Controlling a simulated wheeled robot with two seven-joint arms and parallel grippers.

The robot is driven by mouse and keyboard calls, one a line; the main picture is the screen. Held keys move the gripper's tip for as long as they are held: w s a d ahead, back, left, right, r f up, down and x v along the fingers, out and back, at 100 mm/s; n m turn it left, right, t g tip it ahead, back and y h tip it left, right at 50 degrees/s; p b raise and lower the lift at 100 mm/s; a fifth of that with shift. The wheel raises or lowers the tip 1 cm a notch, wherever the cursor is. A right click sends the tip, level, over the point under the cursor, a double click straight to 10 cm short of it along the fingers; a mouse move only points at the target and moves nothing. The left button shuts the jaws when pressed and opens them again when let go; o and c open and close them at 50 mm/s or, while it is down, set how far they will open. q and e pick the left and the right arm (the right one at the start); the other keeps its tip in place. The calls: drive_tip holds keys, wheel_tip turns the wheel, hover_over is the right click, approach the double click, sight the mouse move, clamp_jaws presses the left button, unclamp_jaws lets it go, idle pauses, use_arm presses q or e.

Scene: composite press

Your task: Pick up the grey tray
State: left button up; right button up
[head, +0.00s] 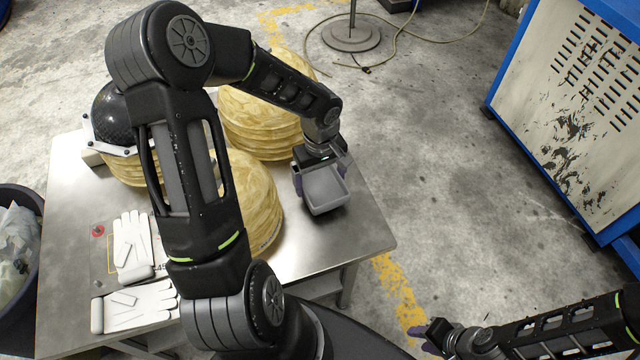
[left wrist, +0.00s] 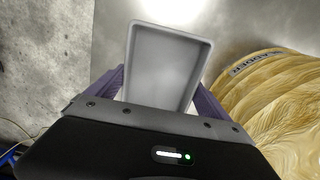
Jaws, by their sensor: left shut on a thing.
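The grey tray (head: 326,188) is a small, empty rectangular tray with raised walls, at the right side of the metal table in the head view. My left gripper (head: 322,176) is shut on it, with a purple finger on each side. In the left wrist view the tray (left wrist: 165,70) sits between the two purple fingers of my left gripper (left wrist: 160,92). I cannot tell whether the tray touches the table or is just above it. My right gripper (head: 432,335) is low in the head view, over the floor and away from the table; its finger opening is unclear.
White gloves (head: 133,245) lie at the table's front left. A blue-framed machine (head: 575,110) stands at right. Open floor lies right of the table.

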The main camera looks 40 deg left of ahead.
sight(320, 186)
use_arm(q)
wheel_tip(320, 186, up, 7)
drive_tip(key=shift+r, duration=0.1)
idle(0.7)
